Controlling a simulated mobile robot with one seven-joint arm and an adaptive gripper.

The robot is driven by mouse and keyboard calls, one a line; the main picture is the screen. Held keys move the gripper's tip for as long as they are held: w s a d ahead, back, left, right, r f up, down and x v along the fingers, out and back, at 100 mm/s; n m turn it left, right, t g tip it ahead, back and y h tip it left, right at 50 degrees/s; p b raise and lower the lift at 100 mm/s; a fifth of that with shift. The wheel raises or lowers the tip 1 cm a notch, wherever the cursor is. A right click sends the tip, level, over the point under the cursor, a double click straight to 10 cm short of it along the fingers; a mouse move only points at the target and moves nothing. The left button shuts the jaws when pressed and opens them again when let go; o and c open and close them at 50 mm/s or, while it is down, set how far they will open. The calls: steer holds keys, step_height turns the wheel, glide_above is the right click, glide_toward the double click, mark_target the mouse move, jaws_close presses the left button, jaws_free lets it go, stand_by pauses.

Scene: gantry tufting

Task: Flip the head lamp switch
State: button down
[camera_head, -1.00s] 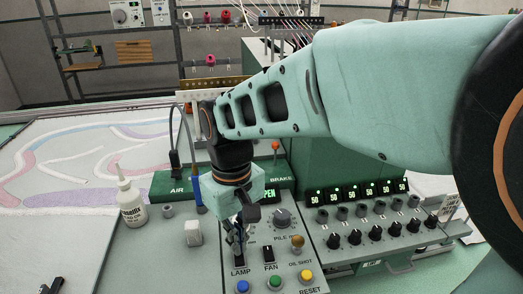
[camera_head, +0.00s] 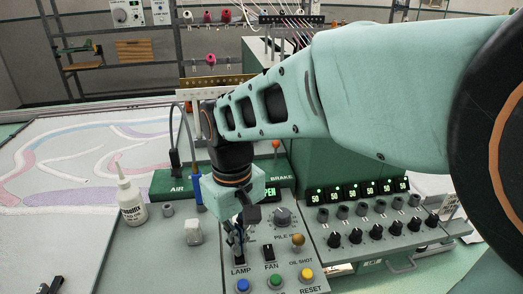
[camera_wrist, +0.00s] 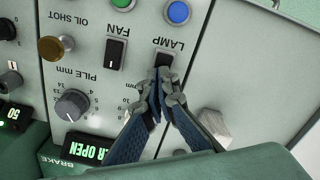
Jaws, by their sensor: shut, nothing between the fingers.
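The black lamp switch (camera_head: 239,259) sits above the LAMP label on the grey control panel (camera_head: 258,270). In the wrist view the lamp switch (camera_wrist: 164,61) shows just beyond my fingertips, which cover its near edge. My gripper (camera_head: 237,248) points down at the panel with its fingers shut and empty. In the wrist view the closed tips of my gripper (camera_wrist: 165,76) are at the switch's near end. I cannot tell whether they touch it. The switch's tilt is not clear.
The black fan switch (camera_head: 268,253) is close on the right. Blue (camera_head: 242,286), green (camera_head: 276,282) and yellow (camera_head: 306,275) buttons lie in front. The pile knob (camera_head: 282,218) is behind.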

steer(key=shift+r+p, duration=2.55)
steer(key=shift+r, duration=0.8)
steer(key=shift+f, duration=0.15)
